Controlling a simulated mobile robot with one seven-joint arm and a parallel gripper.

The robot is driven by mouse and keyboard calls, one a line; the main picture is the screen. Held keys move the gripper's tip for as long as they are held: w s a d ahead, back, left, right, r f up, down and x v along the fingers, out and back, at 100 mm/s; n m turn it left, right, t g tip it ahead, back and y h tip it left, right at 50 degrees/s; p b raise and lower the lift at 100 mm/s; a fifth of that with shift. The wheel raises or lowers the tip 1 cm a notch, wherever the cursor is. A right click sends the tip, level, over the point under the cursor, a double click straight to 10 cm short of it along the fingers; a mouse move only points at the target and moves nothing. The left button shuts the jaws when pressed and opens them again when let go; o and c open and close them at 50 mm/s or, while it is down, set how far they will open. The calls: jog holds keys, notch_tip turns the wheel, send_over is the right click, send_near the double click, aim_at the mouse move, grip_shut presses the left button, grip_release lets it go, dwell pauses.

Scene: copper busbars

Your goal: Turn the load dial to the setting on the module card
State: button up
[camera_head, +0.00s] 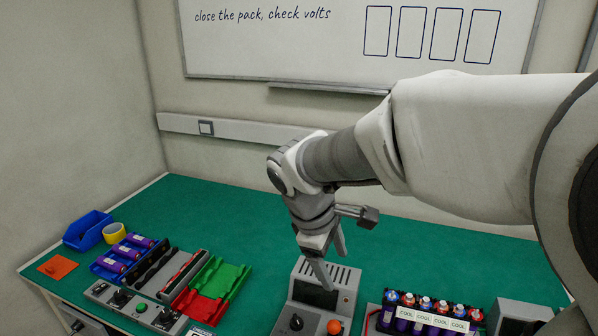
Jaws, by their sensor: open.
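A grey instrument box (343,276) with a vented top and dark screen stands at the table's front middle. A black dial (296,322) sits on its lower face beside an orange knob (334,327); I cannot read any dial setting. My gripper (332,264) is open, with its fingers angled down over the box's top, above and apart from the dial. A white card (201,332) shows partly at the bottom edge. Its text is unreadable, and I cannot tell whether it is the module card.
A row of cells (425,305) with labels reading "COOL" stands right of the box. Left are red and green holders (228,278), a grey panel with black knobs (120,298), purple cells in a blue tray (124,252), yellow tape (115,232) and a blue bin (84,228). The table's back middle is clear.

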jog(key=w+a+f+n, duration=0.5)
jog(key=a+f, duration=0.1)
jog(key=a, duration=0.1)
jog(key=n+h+p, duration=0.1)
jog(key=n+p, duration=0.1)
jog(key=n, duration=0.3)
send_near(296, 319)
jog(key=shift+g, duration=0.3)
jog(key=x, duration=0.5)
jog(key=b+x, duration=0.1)
jog(key=x, duration=0.2)
jog(key=shift+w+d+f, duration=0.2)
jog(key=shift+w+f, duration=0.1)
jog(key=shift+w, duration=0.05)
grip_shut()
